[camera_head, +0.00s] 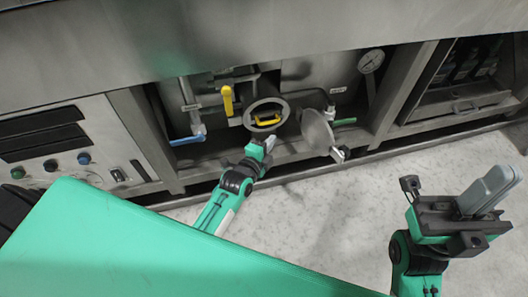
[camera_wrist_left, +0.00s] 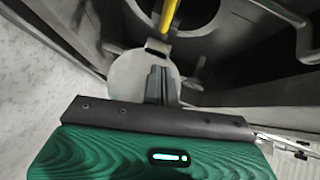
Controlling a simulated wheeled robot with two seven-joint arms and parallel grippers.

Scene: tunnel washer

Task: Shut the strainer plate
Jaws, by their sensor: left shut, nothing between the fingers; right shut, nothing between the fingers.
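The strainer plate (camera_head: 318,132) is a round grey metal disc. It stands swung open to the right of the round port (camera_head: 248,118), whose mouth is uncovered with a yellow handle (camera_head: 268,122) showing in it. In the left wrist view the plate (camera_wrist_left: 128,72) lies behind my left fingers, partly hidden by them. My left gripper (camera_head: 270,143) is shut and empty, just below the port and left of the plate; it also shows in the left wrist view (camera_wrist_left: 158,72). I cannot tell if it touches the plate. My right gripper (camera_head: 512,176) is shut and empty, far to the right over the floor.
A yellow lever (camera_head: 227,100) and a blue-handled valve (camera_head: 187,140) sit left of the port. A green handle (camera_head: 344,121) and a gauge (camera_head: 371,61) are to the right. A control panel (camera_head: 55,150) is at left. The pale floor (camera_head: 330,210) is clear.

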